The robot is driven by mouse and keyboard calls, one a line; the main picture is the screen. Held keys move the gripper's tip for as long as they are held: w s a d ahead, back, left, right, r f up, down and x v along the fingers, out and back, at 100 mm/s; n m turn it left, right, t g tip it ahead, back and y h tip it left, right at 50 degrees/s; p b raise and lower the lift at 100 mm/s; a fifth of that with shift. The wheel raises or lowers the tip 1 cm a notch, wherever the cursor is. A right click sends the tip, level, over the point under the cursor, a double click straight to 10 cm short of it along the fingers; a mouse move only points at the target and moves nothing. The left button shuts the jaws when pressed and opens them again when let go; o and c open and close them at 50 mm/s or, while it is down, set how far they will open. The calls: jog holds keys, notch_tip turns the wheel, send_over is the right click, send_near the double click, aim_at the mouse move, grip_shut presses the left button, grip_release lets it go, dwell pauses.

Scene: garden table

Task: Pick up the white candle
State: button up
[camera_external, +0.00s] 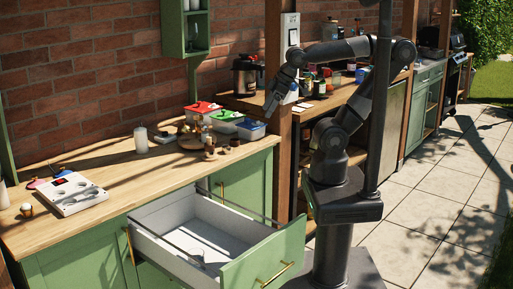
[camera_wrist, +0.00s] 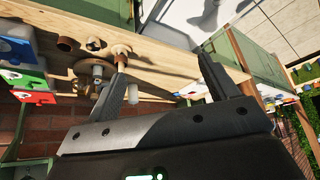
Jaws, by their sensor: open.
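The white candle (camera_external: 141,140) stands upright on the wooden countertop, towards the wall, left of the coloured-lid containers in the external view.
Containers with red, green and blue lids (camera_external: 225,117) and a round wooden board (camera_external: 190,142) with small items stand right of the candle. An open drawer (camera_external: 205,240) juts out in front. A wooden post (camera_external: 279,150) stands beside the gripper.

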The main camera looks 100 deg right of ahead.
jog(key=w+d+r, duration=0.1)
jog(key=w+r, duration=0.2)
jog(key=w, duration=0.3)
jog(key=w+d+r, duration=0.2)
jog(key=w, duration=0.5)
jog(key=g, duration=0.1)
send_over(141, 137)
jog(key=s+d, duration=0.3)
notch_tip(141, 137, down, 16)
jog(key=x, duration=1)
jog(key=shift+c, duration=0.2)
